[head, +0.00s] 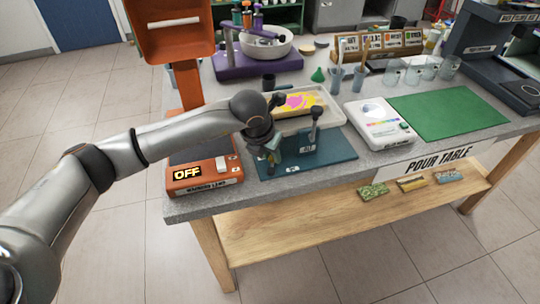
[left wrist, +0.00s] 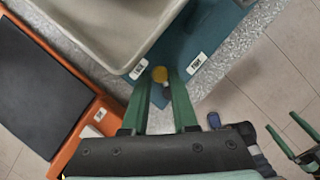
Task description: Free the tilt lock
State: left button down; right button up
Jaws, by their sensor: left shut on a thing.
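The teal tilt stand (head: 335,163) sits at the table's front edge, with a cream tray (head: 332,119) above its back part. A dark-knobbed upright post (head: 316,125) stands on it. My left gripper (head: 272,158) is at the stand's left side, and its arm partly hides that side. White labels lie on the teal stand (left wrist: 188,40) on both sides of the knob. My right gripper (left wrist: 280,120) shows at the right, open, empty and away from the table.
An orange lamp unit (head: 205,180) reading OFF stands close left of the stand. A white scale (head: 380,125) and green mat (head: 447,112) lie to the right. Pink and yellow paint (head: 300,101) shows in the tray. Free floor is in front of the table.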

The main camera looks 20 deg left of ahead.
pick_arm(q)
jog(key=shift+w+d+f+m+h+b, duration=0.15)
jog(key=shift+m+h+b, duration=0.15)
jog(key=shift+m+b, duration=0.4)
jog(key=m+b, duration=0.1)
jog(key=m+h, duration=0.1)
jog(key=shift+d+m+g+b, duration=0.2)
jog(key=shift+m+g+b, duration=0.1)
jog(key=shift+m+b, duration=0.1)
jog(key=shift+d+m, duration=0.1)
jog(key=shift+m, duration=0.4)
jog(key=shift+d+m+g+h+b, duration=0.25)
jog(key=shift+m+g+h+b, duration=0.25)
jog(key=shift+m+b, duration=0.5)
jog(key=shift+d+m+g+h, duration=0.15)
jog(key=shift+m+g+h, duration=0.15)
jog(key=shift+m, duration=0.8)
jog(key=shift+s+d+m, duration=0.1)
jog(key=shift+s+m, duration=0.1)
jog(key=shift+m, duration=0.3)
pick_arm(e)
jog(key=shift+n+y, duration=0.3)
jog(key=shift+y, duration=0.2)
jog(key=w+a+f, duration=0.2)
jog(key=a, duration=0.1)
jog(key=shift+a+f, duration=0.15)
jog(key=shift+f, duration=0.25)
pick_arm(q)
jog(key=shift+r, duration=0.2)
